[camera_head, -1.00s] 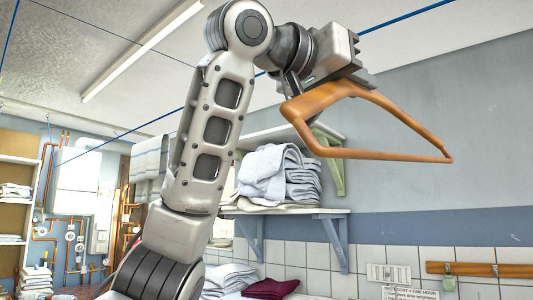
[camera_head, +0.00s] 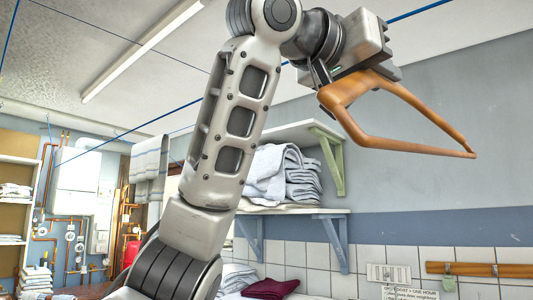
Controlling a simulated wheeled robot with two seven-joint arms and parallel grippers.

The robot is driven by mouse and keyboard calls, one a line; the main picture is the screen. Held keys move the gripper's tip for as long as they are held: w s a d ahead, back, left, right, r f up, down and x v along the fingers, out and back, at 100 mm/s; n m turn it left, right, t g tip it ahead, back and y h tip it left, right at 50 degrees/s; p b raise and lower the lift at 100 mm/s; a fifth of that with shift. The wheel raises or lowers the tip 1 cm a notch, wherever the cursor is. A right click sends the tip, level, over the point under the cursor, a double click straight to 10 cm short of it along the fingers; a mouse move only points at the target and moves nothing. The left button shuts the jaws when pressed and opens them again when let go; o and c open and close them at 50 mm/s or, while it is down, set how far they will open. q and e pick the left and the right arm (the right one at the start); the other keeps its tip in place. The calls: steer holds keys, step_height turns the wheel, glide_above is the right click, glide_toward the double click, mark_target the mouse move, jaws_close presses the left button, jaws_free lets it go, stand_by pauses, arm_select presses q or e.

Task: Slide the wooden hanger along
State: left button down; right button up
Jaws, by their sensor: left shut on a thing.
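The wooden hanger (camera_head: 415,146) is an orange-brown loop at the upper right of the head view, below a blue line (camera_head: 425,10) strung near the ceiling. It is tilted, with its far corner pointing right. My left gripper (camera_head: 322,74) is shut on the hanger near its upper left end. The hanger's hook and the exact grip are mostly hidden behind the gripper, so I cannot tell whether the hook touches the line. My right gripper is not in view.
A wall shelf (camera_head: 290,211) on blue brackets holds folded towels (camera_head: 283,175), with another shelf above it. A striped towel (camera_head: 150,158) hangs at left. A wooden rail (camera_head: 480,269) is on the right wall. The space right of the hanger is free.

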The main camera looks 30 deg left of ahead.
arm_select(q)
steer(key=shift+s+d+r, duration=0.15)
steer(key=shift+d, duration=1.7)
steer(key=d, duration=0.6)
steer(key=shift+s+r, duration=0.2)
steer(key=shift+s, duration=0.1)
steer(key=shift+s+d+r, duration=0.15)
steer(key=shift+d, duration=1.75)
